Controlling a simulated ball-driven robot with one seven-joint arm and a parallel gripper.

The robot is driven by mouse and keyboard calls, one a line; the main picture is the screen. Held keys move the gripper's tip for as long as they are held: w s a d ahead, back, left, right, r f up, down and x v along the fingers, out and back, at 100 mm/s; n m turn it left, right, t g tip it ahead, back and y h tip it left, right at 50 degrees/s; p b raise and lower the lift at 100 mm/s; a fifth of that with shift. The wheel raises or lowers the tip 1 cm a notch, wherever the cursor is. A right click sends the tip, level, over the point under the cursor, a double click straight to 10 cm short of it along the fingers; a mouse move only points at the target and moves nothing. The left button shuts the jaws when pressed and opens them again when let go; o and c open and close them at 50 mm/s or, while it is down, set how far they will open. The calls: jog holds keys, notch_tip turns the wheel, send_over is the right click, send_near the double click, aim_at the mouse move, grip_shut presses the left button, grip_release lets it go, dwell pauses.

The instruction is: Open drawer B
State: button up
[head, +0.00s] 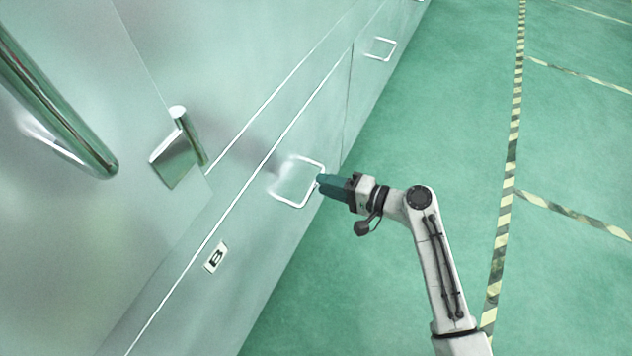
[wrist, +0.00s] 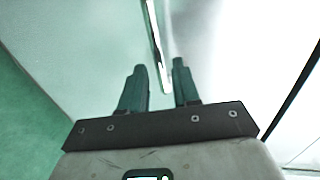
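Drawer B (head: 240,235) is a pale metal front with a white label (head: 216,256) bearing a black B. It looks shut, flush with the panel around it. Its handle (head: 312,190) is a thin bright squared loop standing out from the front. My gripper (head: 320,181) is at the outer bar of the handle in the head view. In the wrist view my gripper's two teal fingers (wrist: 160,66) are apart, with the handle bar (wrist: 155,45) running into the gap between them. I cannot tell whether either finger touches the bar.
A similar loop handle (head: 381,48) is on the panel farther along. A latch (head: 178,155) and a thick shiny bar handle (head: 60,105) stick out above drawer B. The green floor (head: 420,130) to the right is clear, marked with striped tape (head: 510,160).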

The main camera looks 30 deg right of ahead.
jog(key=shift+x, duration=1.85)
jog(key=shift+c, duration=0.3)
grip_shut()
